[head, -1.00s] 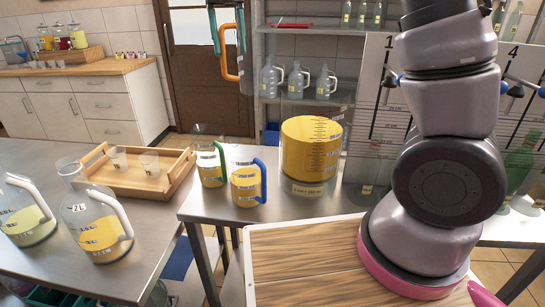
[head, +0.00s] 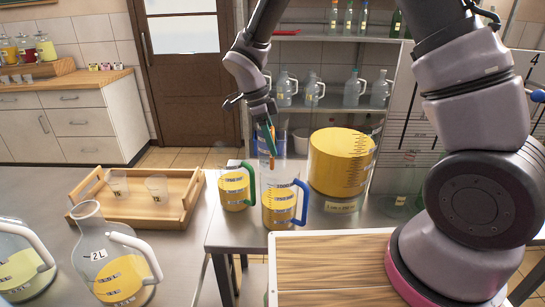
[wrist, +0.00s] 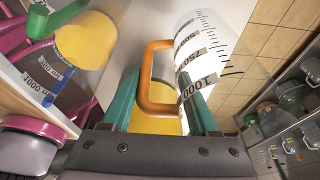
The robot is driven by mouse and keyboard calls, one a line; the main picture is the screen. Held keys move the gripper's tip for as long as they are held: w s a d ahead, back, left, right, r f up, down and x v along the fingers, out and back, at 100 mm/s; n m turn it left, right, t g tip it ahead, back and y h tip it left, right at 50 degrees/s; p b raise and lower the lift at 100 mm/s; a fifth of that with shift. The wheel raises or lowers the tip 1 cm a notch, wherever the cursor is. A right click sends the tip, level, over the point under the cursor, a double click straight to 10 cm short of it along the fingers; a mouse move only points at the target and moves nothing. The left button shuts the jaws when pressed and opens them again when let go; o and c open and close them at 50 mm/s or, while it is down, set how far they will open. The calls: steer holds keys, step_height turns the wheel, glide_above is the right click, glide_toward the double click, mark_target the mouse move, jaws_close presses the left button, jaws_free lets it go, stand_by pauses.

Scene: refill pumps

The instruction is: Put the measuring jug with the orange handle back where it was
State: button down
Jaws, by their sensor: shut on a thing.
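My gripper (head: 268,138) is shut on the orange handle (wrist: 145,85) of a clear measuring jug (wrist: 205,60) with a black scale. In the wrist view the handle sits between the two green fingers. The jug is tilted in that view and looks clear. In the head view my gripper hangs above the back of the metal table, behind a blue-handled jug (head: 279,207). The held jug's outline is hard to make out there, and I cannot tell whether its base touches anything. A green-handled jug (head: 234,189) stands left of the blue-handled one; both hold yellow liquid.
A large yellow-filled cylinder (head: 338,163) stands right of the jugs. Shelves with white-handled bottles (head: 312,88) are behind. A wooden tray (head: 187,200) with two cups and a white-handled 2L jug (head: 115,265) are on the left table. A wooden board (head: 325,268) lies in front.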

steer(key=shift+f, duration=2)
steer(key=shift+c, duration=0.8)
jaws_free()
steer(key=shift+f, duration=0.1)
